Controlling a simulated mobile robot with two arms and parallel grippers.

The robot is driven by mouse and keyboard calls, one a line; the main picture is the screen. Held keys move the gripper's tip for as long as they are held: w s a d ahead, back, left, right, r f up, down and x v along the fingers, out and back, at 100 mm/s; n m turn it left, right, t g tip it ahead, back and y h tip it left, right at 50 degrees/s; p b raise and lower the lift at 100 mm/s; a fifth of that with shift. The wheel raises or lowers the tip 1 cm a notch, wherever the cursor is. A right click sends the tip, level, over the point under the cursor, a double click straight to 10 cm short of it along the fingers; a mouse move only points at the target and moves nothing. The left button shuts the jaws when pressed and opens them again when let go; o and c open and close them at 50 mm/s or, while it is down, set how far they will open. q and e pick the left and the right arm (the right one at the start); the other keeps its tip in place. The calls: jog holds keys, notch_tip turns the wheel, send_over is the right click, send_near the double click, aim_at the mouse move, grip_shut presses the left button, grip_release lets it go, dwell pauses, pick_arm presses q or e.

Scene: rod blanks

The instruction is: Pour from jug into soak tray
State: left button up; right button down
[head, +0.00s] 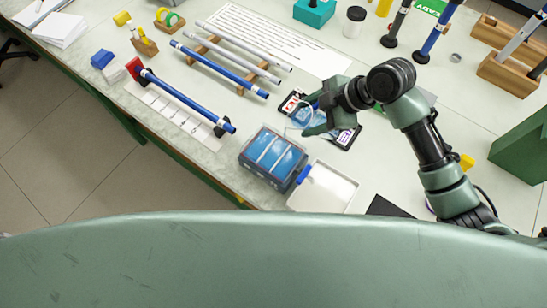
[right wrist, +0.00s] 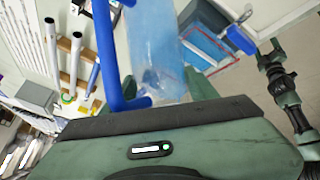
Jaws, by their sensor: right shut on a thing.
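My right gripper (head: 316,118) is shut on the blue jug's handle (right wrist: 105,50). The jug (right wrist: 155,52) is clear and bluish; in the head view (head: 301,113) the gripper partly hides it. It is held above the table, up and right of a dark blue box-like tray (head: 246,162) with blue inside and pale bars across. A shallow white tray (head: 338,190) stands beside that box. I cannot tell for sure which of the two is the soak tray. The jug's exact tilt is unclear. I make out no clear stream.
A blue rod (head: 185,100) lies on a white strip at the left. More rods (head: 220,68) rest on wooden supports behind. Dark cards (head: 345,137) lie under the gripper. Wooden holders (head: 495,72) stand at the right, and a green box (head: 522,145) nearer.

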jog(key=shift+r, duration=0.1)
jog(key=shift+h+p, duration=0.3)
jog(key=shift+p, duration=0.15)
dwell(0.7)
jog(key=shift+f+h+p, duration=0.2)
jog(key=shift+h+p, duration=0.1)
jog(key=shift+p, duration=0.15)
jog(key=shift+t, duration=0.3)
dwell(0.4)
jog(key=shift+a+p, duration=0.1)
jog(key=shift+p, duration=0.2)
jog(key=shift+f+h, duration=0.2)
jog(key=shift+h, duration=0.1)
dwell(0.6)
